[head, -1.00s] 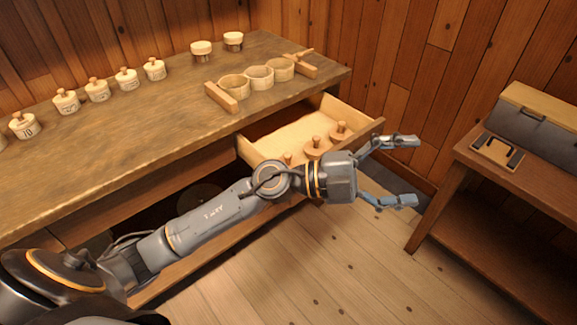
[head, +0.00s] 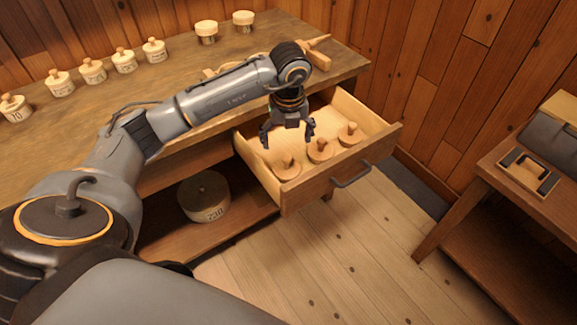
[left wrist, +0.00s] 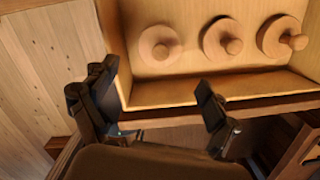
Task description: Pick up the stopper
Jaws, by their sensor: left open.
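Three wooden stoppers, each a round disc with an upright knob, sit in a row in the open drawer (head: 300,193): the near stopper (head: 287,170), the middle stopper (head: 320,151) and the far stopper (head: 350,136). The frames do not show which one the task means. The three also show in the left wrist view, as a left disc (left wrist: 160,45), a middle disc (left wrist: 221,40) and a right disc (left wrist: 281,38). My left gripper (head: 288,136) points down over the drawer, open and empty, its fingers apart from the stoppers. My right gripper is not in view.
The drawer hangs out from a workbench (head: 60,160) with several lidded jars (head: 92,71) along its back. My arm hides most of a wooden ring rack. A round container (head: 203,196) stands on the lower shelf. A side table (head: 500,185) stands right, with floor between.

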